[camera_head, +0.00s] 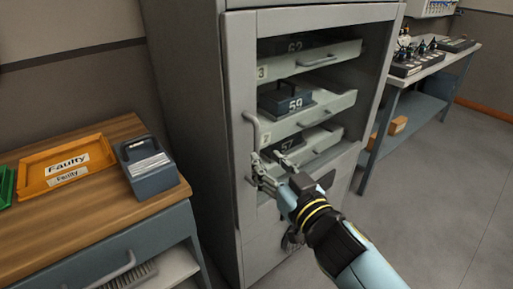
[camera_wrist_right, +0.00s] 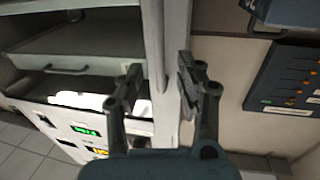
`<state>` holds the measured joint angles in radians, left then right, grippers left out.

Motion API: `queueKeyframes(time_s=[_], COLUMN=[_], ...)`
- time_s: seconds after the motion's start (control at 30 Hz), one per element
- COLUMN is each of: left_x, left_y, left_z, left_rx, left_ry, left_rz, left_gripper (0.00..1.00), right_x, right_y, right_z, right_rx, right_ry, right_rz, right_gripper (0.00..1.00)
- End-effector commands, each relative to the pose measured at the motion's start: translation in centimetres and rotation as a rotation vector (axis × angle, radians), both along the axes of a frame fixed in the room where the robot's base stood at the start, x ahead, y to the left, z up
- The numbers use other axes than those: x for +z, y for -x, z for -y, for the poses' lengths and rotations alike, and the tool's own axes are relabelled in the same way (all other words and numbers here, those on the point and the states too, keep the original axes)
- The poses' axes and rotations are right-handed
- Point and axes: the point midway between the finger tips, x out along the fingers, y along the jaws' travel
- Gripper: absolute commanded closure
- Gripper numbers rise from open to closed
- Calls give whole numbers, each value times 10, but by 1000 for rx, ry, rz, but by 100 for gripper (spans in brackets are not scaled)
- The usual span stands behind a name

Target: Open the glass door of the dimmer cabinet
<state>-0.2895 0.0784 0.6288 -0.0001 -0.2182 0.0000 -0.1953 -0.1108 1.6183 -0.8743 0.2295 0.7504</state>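The dimmer cabinet (camera_head: 185,90) is tall and grey. Its glass door (camera_head: 240,95) has a grey frame and looks closed, with drawers showing behind the glass. The vertical door handle (camera_head: 254,133) is on the left side of the frame. My right gripper (camera_head: 272,166) is at the lower end of the handle, its fingers apart. In the right wrist view the gripper (camera_wrist_right: 160,85) is open, with a pale upright bar between its fingers. I cannot tell whether a finger touches the handle or frame. My left gripper is not in view.
Numbered dimmer modules, such as 59 (camera_head: 287,101), sit on drawers inside. A wooden-topped bench (camera_head: 85,220) stands left, with an orange Faulty tray (camera_head: 47,185) and a blue-grey module (camera_head: 150,170). Another bench (camera_head: 430,76) stands right. The floor (camera_head: 440,190) in front is clear.

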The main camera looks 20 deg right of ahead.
Motion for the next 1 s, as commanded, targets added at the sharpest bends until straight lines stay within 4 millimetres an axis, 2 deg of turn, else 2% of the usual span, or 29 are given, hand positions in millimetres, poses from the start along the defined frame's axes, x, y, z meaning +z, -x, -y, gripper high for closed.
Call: queueKeyframes(time_s=[0.1,0.3,0.67,0.7,0.97,1.0], left_x=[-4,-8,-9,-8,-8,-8], left_y=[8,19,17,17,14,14], left_z=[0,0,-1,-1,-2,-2], left_rx=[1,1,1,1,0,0], left_ry=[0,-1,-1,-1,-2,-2], left_rz=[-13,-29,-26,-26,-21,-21], left_gripper=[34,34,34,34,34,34], right_x=[-1,-1,-1,-1,-1,-1], right_y=[-24,-51,-59,-59,-58,-58], right_z=[-4,-8,-9,-9,-9,-9], right_rx=[-1,-1,-1,-1,-1,-1], right_ry=[-1,-1,0,0,0,0], right_rz=[0,-1,-3,-3,-3,-3], right_gripper=[64,64,64,65,99,100])
